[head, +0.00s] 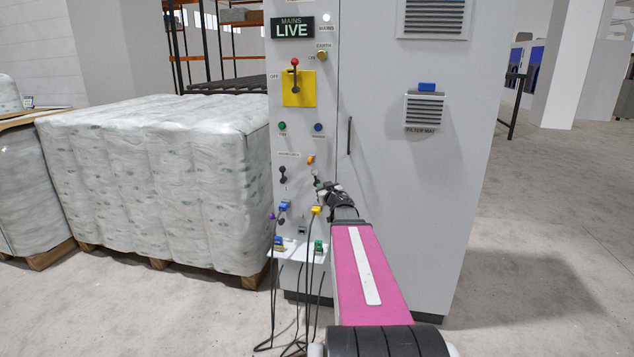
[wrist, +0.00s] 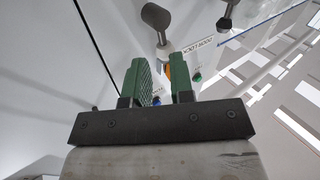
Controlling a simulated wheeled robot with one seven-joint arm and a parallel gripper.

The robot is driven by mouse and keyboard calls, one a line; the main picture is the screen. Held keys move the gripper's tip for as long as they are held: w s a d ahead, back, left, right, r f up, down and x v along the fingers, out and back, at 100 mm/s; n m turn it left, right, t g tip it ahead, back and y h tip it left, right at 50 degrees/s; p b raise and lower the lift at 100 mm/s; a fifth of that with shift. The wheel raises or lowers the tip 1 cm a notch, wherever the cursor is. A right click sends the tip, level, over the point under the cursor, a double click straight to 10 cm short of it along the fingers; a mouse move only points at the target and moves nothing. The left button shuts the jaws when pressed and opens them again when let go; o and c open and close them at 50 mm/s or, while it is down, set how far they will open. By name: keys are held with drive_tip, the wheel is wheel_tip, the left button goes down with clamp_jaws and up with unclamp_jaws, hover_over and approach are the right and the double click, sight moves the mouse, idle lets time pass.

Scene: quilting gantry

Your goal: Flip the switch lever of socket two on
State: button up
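The grey cabinet (head: 375,150) carries two small socket levers low on its left panel. The left lever (head: 283,174) is dark and shows clearly. The right one, which I take to be socket two's, is largely hidden by my gripper (head: 325,188) in the head view. In the wrist view, a dark round-ended lever (wrist: 155,16) stands just beyond my green fingers (wrist: 160,82), and another lever (wrist: 226,20) is further right. My fingers are apart, with no lever visible between them. Which way socket two's lever is set is unclear.
A red-knobbed lever (head: 295,75) on a yellow plate sits higher, under a LIVE sign (head: 292,28). An orange piece (head: 310,159) is just above my gripper. Coloured plugs and black cables (head: 275,310) hang below.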

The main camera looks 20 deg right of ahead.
sight(316, 180)
drive_tip(key=w, duration=0.8)
drive_tip(key=shift+w, duration=0.35)
clamp_jaws()
